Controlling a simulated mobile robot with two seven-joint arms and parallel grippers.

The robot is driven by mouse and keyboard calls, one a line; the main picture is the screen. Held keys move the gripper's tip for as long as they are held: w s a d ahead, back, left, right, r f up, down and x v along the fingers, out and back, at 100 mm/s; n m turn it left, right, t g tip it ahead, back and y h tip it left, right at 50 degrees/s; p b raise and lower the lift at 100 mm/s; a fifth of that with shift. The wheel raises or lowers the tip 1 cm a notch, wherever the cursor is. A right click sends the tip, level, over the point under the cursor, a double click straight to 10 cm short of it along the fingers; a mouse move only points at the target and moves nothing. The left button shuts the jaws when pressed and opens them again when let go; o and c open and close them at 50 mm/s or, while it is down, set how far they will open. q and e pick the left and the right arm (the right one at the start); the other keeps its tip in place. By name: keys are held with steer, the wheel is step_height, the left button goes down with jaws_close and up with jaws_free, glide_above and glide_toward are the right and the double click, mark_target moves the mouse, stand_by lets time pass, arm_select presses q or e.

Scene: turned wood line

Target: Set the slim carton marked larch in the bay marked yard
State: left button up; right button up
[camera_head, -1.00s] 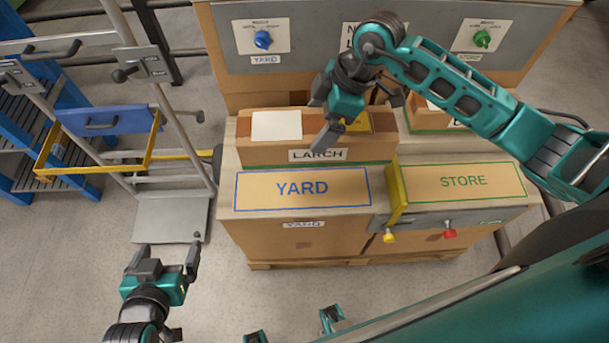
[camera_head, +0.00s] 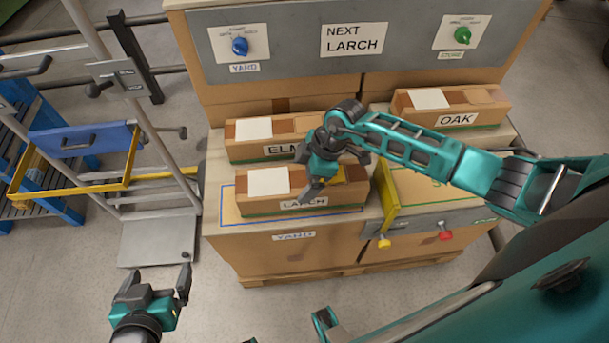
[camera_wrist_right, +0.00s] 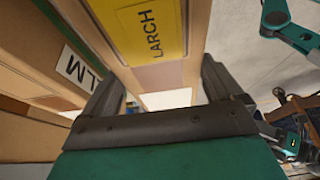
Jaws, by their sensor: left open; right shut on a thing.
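The slim larch carton (camera_head: 345,198), with a LARCH front label and a white patch on top, is over the blue-outlined yard bay (camera_head: 229,213). In the right wrist view the carton's yellow LARCH label (camera_wrist_right: 152,28) shows between the fingers (camera_wrist_right: 160,95). My left gripper (camera_head: 158,282) is open and empty, low at the left, away from the bench.
An elm carton (camera_head: 243,149) stands close behind the larch carton, and an oak carton (camera_head: 440,108) at the back right. A yellow divider (camera_head: 388,203) stands right of the yard bay, before the store bay (camera_head: 440,190). A sign (camera_head: 354,39) reads NEXT LARCH. A hand truck (camera_head: 160,238) stands left.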

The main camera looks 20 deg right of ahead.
stand_by(0.3)
steer(key=o, duration=1.5)
steer(key=shift+f, duration=0.15)
steer(key=shift+c, duration=0.2)
